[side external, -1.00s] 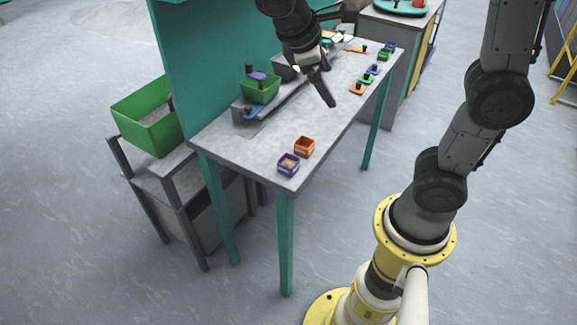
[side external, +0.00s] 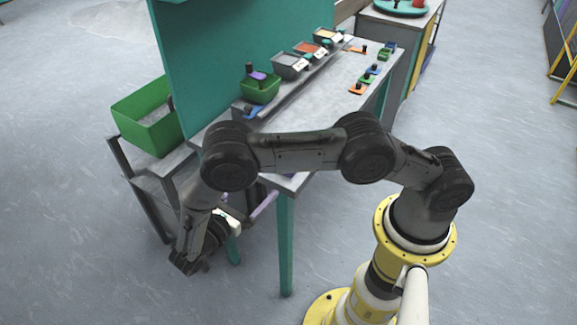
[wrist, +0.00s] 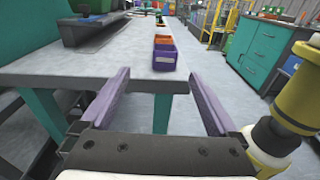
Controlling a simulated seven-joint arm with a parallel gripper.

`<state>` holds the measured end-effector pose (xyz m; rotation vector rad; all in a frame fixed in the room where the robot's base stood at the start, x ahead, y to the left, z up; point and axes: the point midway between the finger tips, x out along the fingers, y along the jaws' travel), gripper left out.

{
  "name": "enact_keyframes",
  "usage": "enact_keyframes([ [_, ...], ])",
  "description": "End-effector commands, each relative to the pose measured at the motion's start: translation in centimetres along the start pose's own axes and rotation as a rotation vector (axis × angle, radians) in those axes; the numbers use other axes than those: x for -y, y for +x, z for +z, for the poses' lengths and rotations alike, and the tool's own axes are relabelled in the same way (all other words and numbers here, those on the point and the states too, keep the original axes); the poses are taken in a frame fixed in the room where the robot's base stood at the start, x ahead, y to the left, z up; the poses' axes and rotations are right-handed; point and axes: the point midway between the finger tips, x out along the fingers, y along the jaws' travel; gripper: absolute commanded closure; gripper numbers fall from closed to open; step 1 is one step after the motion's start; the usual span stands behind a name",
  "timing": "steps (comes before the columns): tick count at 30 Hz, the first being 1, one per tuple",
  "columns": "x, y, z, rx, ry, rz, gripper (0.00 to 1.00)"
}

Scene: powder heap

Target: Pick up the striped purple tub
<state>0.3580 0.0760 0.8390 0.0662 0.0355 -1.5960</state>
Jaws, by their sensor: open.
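The purple tub (wrist: 164,60) stands upright near the front end of the table in the wrist view, with a pale mark on its near face. Whether it is striped is too small to tell. An orange tub (wrist: 163,41) stands just behind it. My gripper (wrist: 160,73) is open and empty, its two purple fingers spread left and right of the tub in the picture. The tub lies ahead of the fingertips, apart from them. In the side view a purple finger (side external: 264,205) shows beside the table end; my arm hides both tubs there.
The grey table (side external: 318,98) has a raised shelf at the back with a green box (side external: 260,90) and several grey trays (side external: 290,66). A large green bin (side external: 148,118) sits left. The middle of the tabletop is clear.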

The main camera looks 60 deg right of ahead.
Motion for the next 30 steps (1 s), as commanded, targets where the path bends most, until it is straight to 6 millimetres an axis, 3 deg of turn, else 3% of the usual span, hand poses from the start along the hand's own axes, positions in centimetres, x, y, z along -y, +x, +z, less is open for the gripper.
enact_keyframes([
  [5, 0.6, 0.1, -0.8, 0.018, -0.023, 0.027, 0.05],
  [15, 0.5, 6.2, -0.6, 0.016, -0.021, 0.023, 0.05],
  [25, 0.7, 8.8, -0.5, 0.015, -0.021, 0.023, 0.05],
  [30, 1.1, 11.3, 0.0, 0.015, -0.023, 0.022, 0.05],
])
